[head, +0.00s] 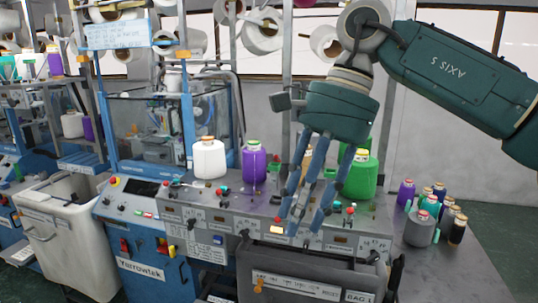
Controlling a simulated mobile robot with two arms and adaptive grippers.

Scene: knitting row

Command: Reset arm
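My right gripper (309,208) hangs down from the green arm, which comes in from the upper right. Its blue fingers are spread apart and nothing shows between them. It is in front of the grey machine panel (215,208), left of a green yarn cone (364,178). The fingers partly cover the green cone's left side and a tan cone behind them. My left arm and gripper do not show in the head view.
A white cone (209,160) and a purple cone (254,163) stand on the machine top. Several spools, including a grey one (420,229), stand on the grey table (450,272) at right. A dark bin (300,265) sits below the panel; a white bin (62,250) is at left.

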